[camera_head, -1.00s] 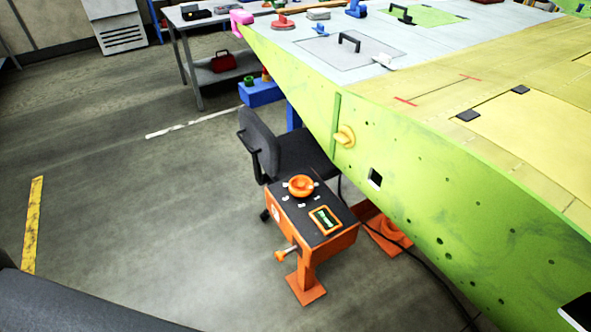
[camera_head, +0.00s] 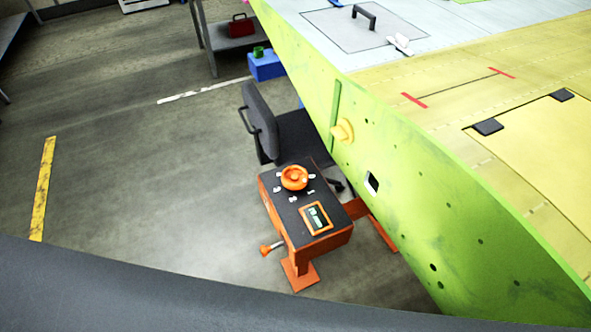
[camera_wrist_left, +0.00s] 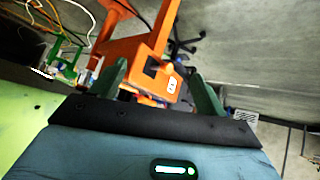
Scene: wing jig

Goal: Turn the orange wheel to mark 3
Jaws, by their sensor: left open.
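The orange wheel (camera_head: 294,177) sits on the dark top of an orange control stand (camera_head: 305,208), with small white marks around it. Which mark it points to is too small to read. A small orange-framed display (camera_head: 316,218) is beside the wheel on the same top. My left gripper (camera_wrist_left: 160,80) shows in the left wrist view with its two green fingers apart and nothing between them. The orange stand (camera_wrist_left: 135,50) is beyond the fingers in that view. The head view shows neither gripper, only a dark arm part of mine along the bottom.
The green wing panel (camera_head: 400,190) rises close to the stand's right. A dark office chair (camera_head: 270,125) stands just behind the stand. The floor to the left is clear.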

